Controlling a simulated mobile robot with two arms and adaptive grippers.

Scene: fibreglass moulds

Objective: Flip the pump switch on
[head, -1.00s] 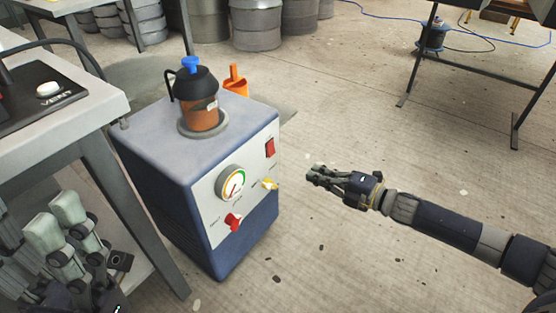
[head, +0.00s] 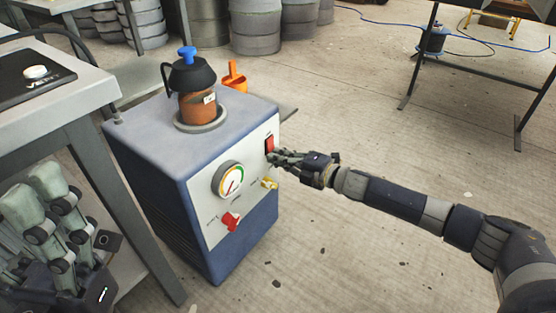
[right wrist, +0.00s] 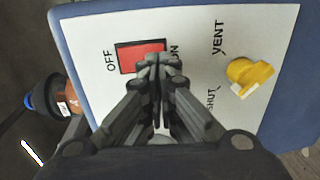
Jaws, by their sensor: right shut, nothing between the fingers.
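The pump unit (head: 152,170) is a blue box with a white front panel. Its red rocker switch (head: 269,143) sits at the panel's upper right; in the right wrist view the switch (right wrist: 140,57) has OFF printed at its left end and ON at its right. My right gripper (head: 271,157) is shut and empty, with its fingertips at the switch's lower end. In the right wrist view the fingertips (right wrist: 156,62) overlap the switch's ON end; I cannot tell whether they touch it. My left gripper (head: 50,220) is at the lower left; its fingertips' state is unclear.
A yellow vent knob (head: 270,183), a gauge (head: 228,180) and a red knob (head: 231,220) are on the panel. A grey table (head: 60,100) is at the left.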

